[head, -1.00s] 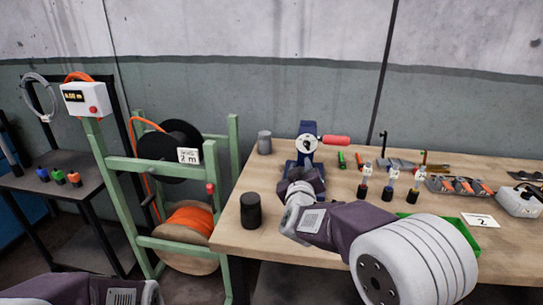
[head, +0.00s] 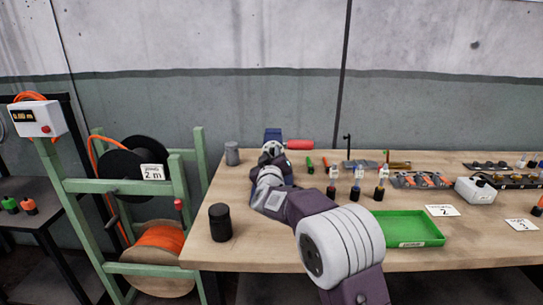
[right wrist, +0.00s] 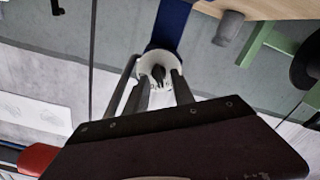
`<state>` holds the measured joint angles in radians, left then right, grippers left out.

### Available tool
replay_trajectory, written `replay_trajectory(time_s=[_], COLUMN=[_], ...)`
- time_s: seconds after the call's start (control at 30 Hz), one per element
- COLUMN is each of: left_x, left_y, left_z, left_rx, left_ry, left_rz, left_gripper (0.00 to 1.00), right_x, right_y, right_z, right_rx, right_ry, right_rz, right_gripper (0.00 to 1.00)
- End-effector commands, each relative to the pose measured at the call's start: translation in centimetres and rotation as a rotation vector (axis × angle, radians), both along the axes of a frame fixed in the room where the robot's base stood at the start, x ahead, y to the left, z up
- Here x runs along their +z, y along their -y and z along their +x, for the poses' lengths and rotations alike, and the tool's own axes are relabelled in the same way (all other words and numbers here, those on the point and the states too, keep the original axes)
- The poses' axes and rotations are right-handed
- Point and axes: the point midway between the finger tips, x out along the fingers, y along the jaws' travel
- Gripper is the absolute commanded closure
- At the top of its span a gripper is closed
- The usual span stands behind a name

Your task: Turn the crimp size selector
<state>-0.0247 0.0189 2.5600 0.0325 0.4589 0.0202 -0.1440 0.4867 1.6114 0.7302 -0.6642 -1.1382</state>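The crimp tool is a blue press (head: 272,134) with a red handle (head: 299,145) at the back left of the workbench. Its round white selector dial (head: 273,149) is partly hidden by my right gripper (head: 270,165). In the right wrist view the white dial (right wrist: 146,66) has a dark knob (right wrist: 158,73) in its middle. My right gripper (right wrist: 157,85) points at the dial, its fingers apart on either side of the knob. I cannot tell whether they touch it. The left gripper is out of view.
A black cylinder (head: 220,223) and a grey cup (head: 232,154) stand on the workbench's left side. A green tray (head: 425,230) and several small bottles lie right of my right arm. A green cable-reel frame (head: 125,186) stands left of the bench.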

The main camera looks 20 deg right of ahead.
Motion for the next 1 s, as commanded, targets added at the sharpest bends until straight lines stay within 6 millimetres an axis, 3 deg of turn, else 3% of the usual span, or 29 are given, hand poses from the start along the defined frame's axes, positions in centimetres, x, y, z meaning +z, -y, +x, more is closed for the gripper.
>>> replay_trajectory(time_s=[0.07,0.17,0.2,0.57,1.0], left_x=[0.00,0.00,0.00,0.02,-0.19], left_y=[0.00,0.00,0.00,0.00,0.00], left_z=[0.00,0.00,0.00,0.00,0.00], left_rx=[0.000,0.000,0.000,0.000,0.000], left_ry=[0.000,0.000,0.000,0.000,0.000], left_rz=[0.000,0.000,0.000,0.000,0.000], left_gripper=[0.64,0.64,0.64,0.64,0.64], right_x=[0.00,0.00,-0.01,0.00,-0.03], right_y=[-0.01,-0.01,0.00,0.00,0.16], right_z=[-0.02,-0.03,-0.03,-0.05,-0.10], right_rx=[0.000,0.000,0.000,0.000,0.000], right_ry=[0.000,0.000,0.000,0.011,0.087], right_rz=[0.000,0.000,0.000,0.038,0.309], right_gripper=[0.70,0.98,1.00,1.00,1.00])
